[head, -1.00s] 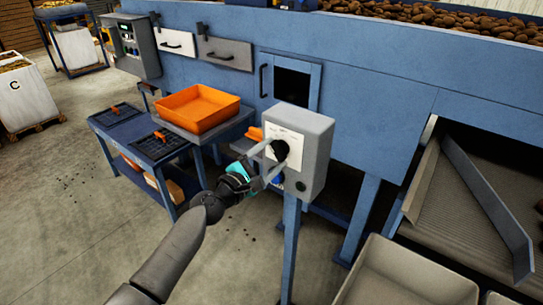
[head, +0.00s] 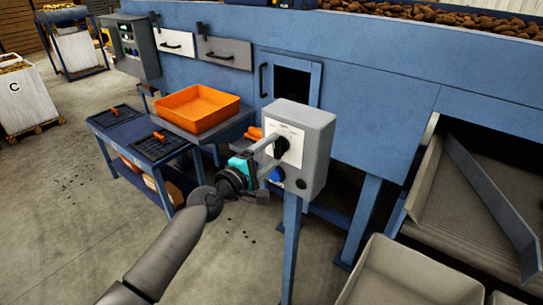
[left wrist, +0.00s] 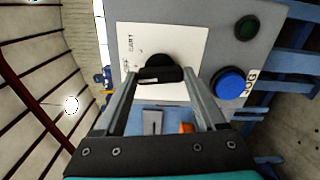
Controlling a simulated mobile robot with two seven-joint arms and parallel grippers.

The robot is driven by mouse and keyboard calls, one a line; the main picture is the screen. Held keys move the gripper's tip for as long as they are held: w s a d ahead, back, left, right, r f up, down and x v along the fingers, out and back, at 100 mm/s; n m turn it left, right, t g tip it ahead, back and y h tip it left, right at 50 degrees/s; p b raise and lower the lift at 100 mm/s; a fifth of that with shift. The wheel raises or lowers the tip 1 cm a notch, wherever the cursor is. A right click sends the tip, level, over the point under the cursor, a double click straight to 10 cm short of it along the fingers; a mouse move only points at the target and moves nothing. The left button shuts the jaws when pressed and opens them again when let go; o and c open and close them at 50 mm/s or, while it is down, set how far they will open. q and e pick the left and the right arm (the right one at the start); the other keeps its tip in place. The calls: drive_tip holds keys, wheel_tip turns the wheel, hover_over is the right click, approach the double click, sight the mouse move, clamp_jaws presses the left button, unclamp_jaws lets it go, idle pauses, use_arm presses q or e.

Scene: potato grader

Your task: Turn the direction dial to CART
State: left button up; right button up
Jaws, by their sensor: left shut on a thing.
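The direction dial is a black knob (head: 282,147) on a white label plate (head: 293,133) on the front of a grey control box (head: 318,150). My left gripper (head: 276,151) reaches it from the left, with its fingers at the knob. In the left wrist view the dial (left wrist: 160,68) sits between the fingertips (left wrist: 161,76), its bar lying across from one to the other. The gripper is shut on it. The word CART (left wrist: 213,44) shows on the plate, turned sideways. The dial's pointer mark is too small to read. My right gripper is not in view.
A blue button (left wrist: 229,83) and a dark green button (left wrist: 247,27) sit on the box close to the dial. An orange tray (head: 200,125) stands on the table behind left. A blue machine wall (head: 390,105) is behind the box. Open floor lies to the left.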

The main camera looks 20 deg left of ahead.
use_arm(q)
drive_tip(key=m+b, duration=0.1)
drive_tip(key=m, duration=0.3)
drive_tip(key=shift+f+m, duration=0.1)
drive_tip(key=shift+m, duration=0.2)
drive_tip(key=shift+m+b, duration=0.4)
drive_tip(key=shift+m, duration=2.2)
drive_tip(key=o, duration=1.3)
drive_tip(key=shift+s, duration=0.15)
drive_tip(key=v, duration=1.5)
